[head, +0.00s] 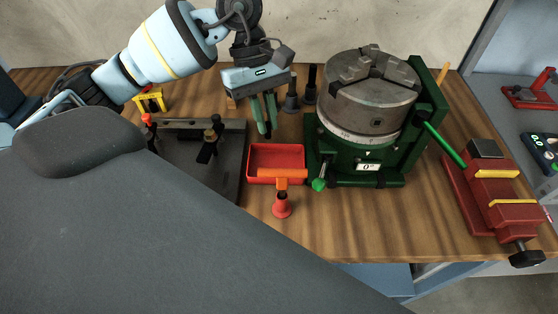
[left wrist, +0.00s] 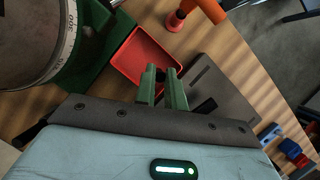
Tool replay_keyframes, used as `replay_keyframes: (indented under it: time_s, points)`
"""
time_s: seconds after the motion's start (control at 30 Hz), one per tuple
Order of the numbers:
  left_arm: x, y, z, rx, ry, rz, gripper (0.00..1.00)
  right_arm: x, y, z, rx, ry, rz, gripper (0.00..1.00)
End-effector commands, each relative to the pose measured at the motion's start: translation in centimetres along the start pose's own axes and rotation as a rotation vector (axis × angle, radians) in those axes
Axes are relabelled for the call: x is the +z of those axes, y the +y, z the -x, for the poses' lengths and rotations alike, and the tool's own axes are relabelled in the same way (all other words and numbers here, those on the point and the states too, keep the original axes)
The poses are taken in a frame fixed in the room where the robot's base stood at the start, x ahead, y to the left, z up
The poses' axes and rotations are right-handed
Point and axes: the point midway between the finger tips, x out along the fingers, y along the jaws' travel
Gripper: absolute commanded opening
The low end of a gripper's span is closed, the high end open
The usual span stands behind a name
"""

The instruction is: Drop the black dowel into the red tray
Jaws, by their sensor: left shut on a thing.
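The red tray (head: 276,149) lies on the wooden cart top between a dark steel plate and a green-based chuck. It also shows in the left wrist view (left wrist: 136,46), just past my fingertips. My left gripper (head: 265,122) points down, its fingertips near the tray's back edge in the head view. In the left wrist view its green fingers (left wrist: 162,80) are shut on the black dowel (left wrist: 161,75), a small dark piece mostly hidden between them. I cannot make the dowel out clearly in the head view. My right gripper is not in view.
An orange tool with a red round base (head: 281,207) overlaps the tray's front rim in the picture. The grey chuck (head: 368,100) stands close right, the dark plate (head: 228,160) left. Dark holders (head: 291,97) stand behind. A red vise (head: 490,205) is far right.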

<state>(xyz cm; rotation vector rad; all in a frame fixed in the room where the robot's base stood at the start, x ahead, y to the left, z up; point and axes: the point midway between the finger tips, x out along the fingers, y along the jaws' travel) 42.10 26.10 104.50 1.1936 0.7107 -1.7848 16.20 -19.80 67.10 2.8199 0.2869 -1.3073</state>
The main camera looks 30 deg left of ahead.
Motion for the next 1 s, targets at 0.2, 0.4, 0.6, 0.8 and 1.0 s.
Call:
replay_keyframes:
  time_s: [0.2, 0.4, 0.6, 0.8, 1.0]
  points:
    - [-1.1, -0.1, -2.7, -0.006, -0.004, 0.002, 0.00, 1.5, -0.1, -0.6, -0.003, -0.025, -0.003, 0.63]
    - [-1.7, 0.0, -4.0, -0.003, -0.002, 0.002, 0.00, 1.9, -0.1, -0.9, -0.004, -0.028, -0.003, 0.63]
    - [-1.7, 0.0, -4.1, 0.001, 0.000, 0.000, 0.00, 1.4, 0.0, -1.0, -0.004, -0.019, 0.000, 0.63]
    - [-1.7, 0.0, -4.1, 0.001, 0.000, 0.000, 0.23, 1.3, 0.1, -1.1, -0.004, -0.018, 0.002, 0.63]
    - [-1.7, 0.0, -4.1, 0.000, -0.001, 0.000, 0.37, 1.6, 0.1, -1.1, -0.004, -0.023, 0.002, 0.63]
